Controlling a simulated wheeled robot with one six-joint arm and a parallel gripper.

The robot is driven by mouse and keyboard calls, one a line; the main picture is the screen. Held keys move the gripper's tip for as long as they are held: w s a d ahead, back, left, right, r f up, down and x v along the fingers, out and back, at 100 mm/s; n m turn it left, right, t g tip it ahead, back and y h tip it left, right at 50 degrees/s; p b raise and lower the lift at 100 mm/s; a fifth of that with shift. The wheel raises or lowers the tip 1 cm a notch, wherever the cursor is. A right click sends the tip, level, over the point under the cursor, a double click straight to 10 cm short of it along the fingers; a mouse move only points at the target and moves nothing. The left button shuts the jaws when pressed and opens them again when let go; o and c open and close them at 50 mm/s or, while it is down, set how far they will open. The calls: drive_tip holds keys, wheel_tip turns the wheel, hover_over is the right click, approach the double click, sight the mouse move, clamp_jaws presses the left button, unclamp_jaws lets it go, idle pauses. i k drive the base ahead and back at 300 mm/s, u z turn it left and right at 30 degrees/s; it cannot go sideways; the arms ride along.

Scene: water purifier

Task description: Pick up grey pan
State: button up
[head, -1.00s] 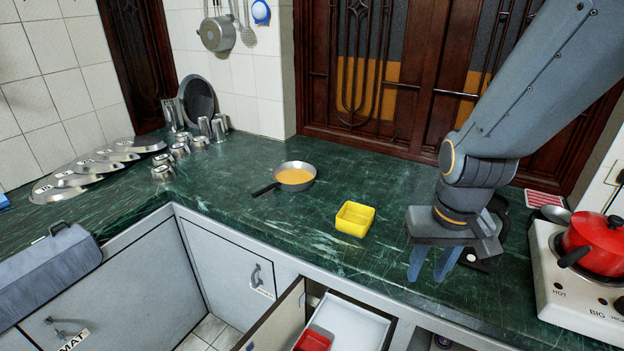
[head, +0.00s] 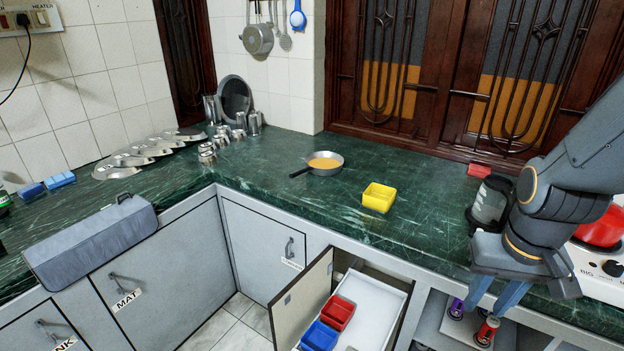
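The grey pan (head: 325,169) sits on the green marble counter, left of the middle of the head view's back stretch. It has a black handle pointing left and something orange-yellow inside. My gripper (head: 495,298) is at the lower right, in front of the counter edge and well to the right of the pan. Its two blue fingers point down and stand apart, with nothing seen between them.
A yellow square container (head: 378,197) stands between the pan and my gripper. A dark jar (head: 490,203) and a red pot (head: 602,228) on the stove are near my arm. An open drawer (head: 377,309) holds red and blue trays. Steel cups and plates stand at left.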

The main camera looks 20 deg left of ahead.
sight(322, 162)
drive_tip(key=u, duration=1)
drive_tip(key=i, duration=0.95)
drive_tip(key=z, duration=0.1)
